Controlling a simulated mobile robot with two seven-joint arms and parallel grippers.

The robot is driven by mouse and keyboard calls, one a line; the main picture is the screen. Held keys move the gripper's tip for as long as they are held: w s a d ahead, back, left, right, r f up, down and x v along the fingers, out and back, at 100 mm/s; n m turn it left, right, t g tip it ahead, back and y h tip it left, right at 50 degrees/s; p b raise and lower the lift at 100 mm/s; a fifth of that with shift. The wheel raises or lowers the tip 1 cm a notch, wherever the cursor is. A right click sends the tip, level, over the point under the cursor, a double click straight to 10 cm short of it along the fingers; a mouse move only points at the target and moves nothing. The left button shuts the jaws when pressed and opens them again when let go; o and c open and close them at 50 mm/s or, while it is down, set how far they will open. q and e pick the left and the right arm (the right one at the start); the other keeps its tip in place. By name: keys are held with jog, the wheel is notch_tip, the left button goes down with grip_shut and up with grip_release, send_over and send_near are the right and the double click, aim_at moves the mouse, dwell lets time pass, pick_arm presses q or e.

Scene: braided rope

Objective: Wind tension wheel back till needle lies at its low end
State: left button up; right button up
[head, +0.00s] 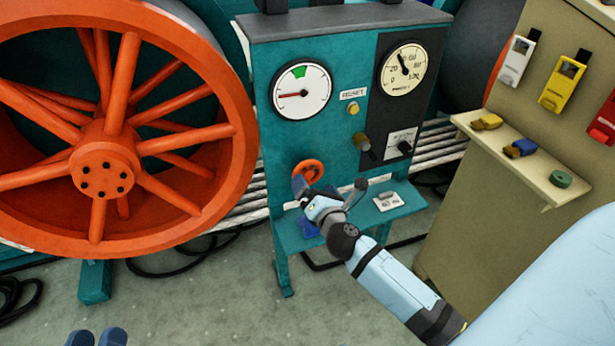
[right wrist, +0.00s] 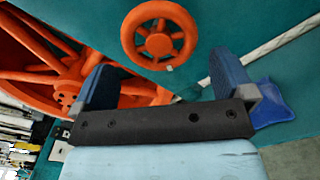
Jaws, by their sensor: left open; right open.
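The small orange handwheel (head: 308,166) stands on the lower left of the teal control panel (head: 345,60). The left white gauge (head: 302,105) has a green band at its top, and its red needle points left. My right gripper (head: 314,190) is just in front of and below the handwheel, partly overlapping it. In the right wrist view the handwheel (right wrist: 158,44) lies ahead of the spread blue fingers of my right gripper (right wrist: 165,72), apparently apart from them. My left gripper (head: 97,338) shows only its two blue fingertips at the bottom left, apart and empty.
A large orange spoked wheel (head: 105,160) stands left. A beige cabinet (head: 540,110) with tags and a shelf stands right.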

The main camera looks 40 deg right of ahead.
aim_at(308, 176)
jog(key=x, duration=0.5)
jog(key=shift+b, duration=0.35)
jog(key=c, duration=0.6)
jog(key=shift+c, duration=0.2)
